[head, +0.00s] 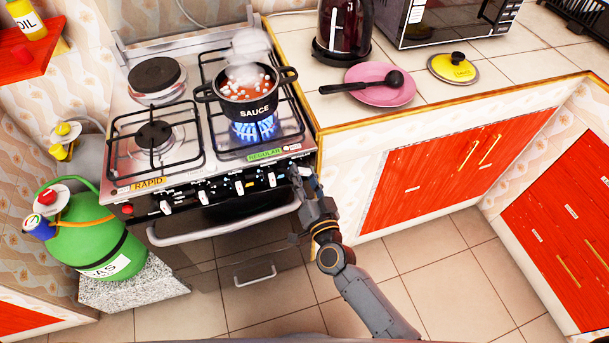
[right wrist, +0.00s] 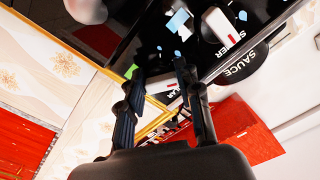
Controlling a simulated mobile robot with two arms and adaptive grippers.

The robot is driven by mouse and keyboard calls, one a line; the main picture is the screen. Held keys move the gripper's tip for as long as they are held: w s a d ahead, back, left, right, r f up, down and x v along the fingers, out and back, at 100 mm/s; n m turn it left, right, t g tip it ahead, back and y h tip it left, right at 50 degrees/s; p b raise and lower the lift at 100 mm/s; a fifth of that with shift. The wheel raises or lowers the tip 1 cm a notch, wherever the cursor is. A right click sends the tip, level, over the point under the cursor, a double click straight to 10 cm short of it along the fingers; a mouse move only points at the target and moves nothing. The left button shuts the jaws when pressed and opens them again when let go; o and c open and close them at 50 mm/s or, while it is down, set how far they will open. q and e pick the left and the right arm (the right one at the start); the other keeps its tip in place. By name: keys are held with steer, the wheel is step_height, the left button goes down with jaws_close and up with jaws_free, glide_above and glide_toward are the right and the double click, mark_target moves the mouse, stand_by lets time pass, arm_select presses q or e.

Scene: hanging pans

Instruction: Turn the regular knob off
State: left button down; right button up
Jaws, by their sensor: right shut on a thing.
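The gas stove has a row of knobs on its dark front panel (head: 222,190). A blue flame (head: 255,130) burns under the black SAUCE pot (head: 250,95). My left gripper is not in view.
The oven handle (head: 222,228) sticks out below the knobs. The counter edge (head: 450,110) and red cabinet doors (head: 440,170) are right of my gripper. A green gas cylinder (head: 90,235) stands left of the stove. The floor in front is clear.

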steer(key=m+b, duration=0.1)
steer(key=m, duration=0.4)
steer(key=m+b, duration=0.1)
steer(key=m, duration=0.5)
steer(key=shift+a+r, duration=0.1)
steer(key=shift+r, duration=0.1)
steer(key=shift+m, duration=0.4)
steer(key=o, duration=1.2)
steer(key=shift+c, duration=0.2)
steer(key=shift+s, duration=0.15)
steer(key=v, duration=1.2)
